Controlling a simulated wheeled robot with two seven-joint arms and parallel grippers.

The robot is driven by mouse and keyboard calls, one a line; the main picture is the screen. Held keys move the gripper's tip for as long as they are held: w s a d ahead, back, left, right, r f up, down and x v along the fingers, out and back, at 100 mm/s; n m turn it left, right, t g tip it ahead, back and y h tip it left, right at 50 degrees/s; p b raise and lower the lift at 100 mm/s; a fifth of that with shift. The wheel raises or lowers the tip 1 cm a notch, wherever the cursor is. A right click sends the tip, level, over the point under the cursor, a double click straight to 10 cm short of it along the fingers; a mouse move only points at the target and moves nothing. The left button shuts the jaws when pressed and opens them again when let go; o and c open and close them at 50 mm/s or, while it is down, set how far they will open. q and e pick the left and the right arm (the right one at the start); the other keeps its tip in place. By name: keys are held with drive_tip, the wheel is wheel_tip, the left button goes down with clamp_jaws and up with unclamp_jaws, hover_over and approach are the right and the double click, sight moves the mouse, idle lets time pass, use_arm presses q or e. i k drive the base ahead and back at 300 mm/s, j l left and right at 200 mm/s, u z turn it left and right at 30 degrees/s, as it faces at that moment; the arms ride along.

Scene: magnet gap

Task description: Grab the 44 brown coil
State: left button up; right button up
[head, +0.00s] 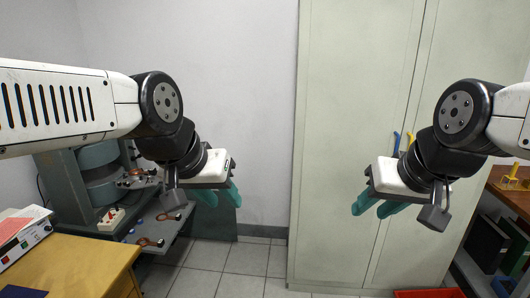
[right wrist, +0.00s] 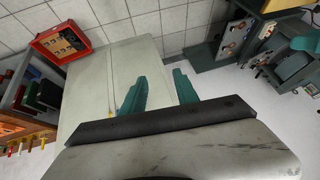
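Several brown coils sit by the grey-green magnet (head: 75,185) at the left of the head view. One brown coil (head: 168,216) and another brown coil (head: 150,242) lie on its grey shelf, and more brown pieces (head: 137,178) are higher up at the gap. No number is readable, so I cannot tell which is the 44 coil. My left gripper (head: 219,195) hangs open and empty, right of the shelf. My right gripper (head: 379,206) is open and empty in front of the cabinet; its spread green fingers also show in the right wrist view (right wrist: 160,92).
A tall pale cabinet (head: 345,120) fills the back right. A yellow-topped table (head: 75,268) with a power supply (head: 20,235) stands at front left. A wooden shelf with dark binders (head: 485,243) is at right. A red tray (right wrist: 85,46) is low near the cabinet. Tiled floor between is clear.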

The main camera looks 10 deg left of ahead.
sight(152, 171)
drive_tip(key=i+j+u, duration=0.15)
drive_tip(key=i+u, duration=0.65)
drive_tip(key=i+l+u, duration=0.25)
drive_tip(key=i+u, duration=0.15)
drive_tip(key=i, duration=0.15)
drive_tip(key=i+l+u, duration=0.3)
drive_tip(key=i+u, duration=0.15)
drive_tip(key=i+l+u, duration=0.2)
drive_tip(key=i+u, duration=0.15)
drive_tip(key=i+l+u, duration=0.35)
drive_tip(key=i+j, duration=0.05)
